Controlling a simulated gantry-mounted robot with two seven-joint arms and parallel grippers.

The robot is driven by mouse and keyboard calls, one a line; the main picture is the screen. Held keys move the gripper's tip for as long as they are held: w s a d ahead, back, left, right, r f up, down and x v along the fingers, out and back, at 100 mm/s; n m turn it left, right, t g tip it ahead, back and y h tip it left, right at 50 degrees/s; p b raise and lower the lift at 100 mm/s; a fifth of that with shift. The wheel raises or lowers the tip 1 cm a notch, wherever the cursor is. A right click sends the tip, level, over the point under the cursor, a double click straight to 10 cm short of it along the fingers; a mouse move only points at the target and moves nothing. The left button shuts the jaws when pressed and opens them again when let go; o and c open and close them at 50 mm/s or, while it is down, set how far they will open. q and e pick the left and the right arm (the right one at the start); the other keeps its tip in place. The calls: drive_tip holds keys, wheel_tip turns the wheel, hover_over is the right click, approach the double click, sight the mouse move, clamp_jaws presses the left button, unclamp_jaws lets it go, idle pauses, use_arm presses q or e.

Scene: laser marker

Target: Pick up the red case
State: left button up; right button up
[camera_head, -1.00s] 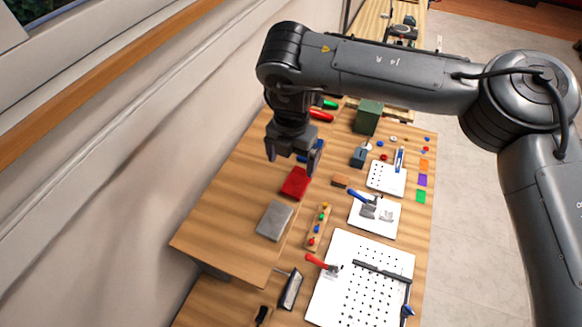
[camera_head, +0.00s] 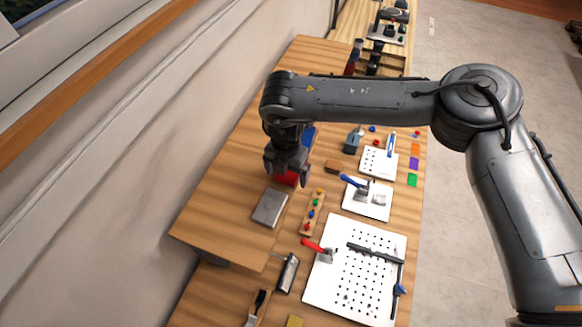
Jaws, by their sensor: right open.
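The red case (camera_head: 287,178) lies on the wooden table, just behind the grey block. My right gripper (camera_head: 286,178) points down over it, with its open fingers at either side of the case. The gripper and its wrist hide most of the case, and I cannot tell whether the fingers touch it. My left gripper is not in view.
A grey block (camera_head: 270,207) lies just in front of the case. A wooden strip with coloured knobs (camera_head: 312,213) and a brown block (camera_head: 333,166) are to the right. White perforated boards (camera_head: 357,268) with clamps fill the right side. Bare tabletop (camera_head: 215,205) lies to the left.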

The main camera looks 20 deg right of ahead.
drive_tip(key=shift+f, duration=0.1)
drive_tip(key=c, duration=1.2)
drive_tip(key=shift+o, duration=0.2)
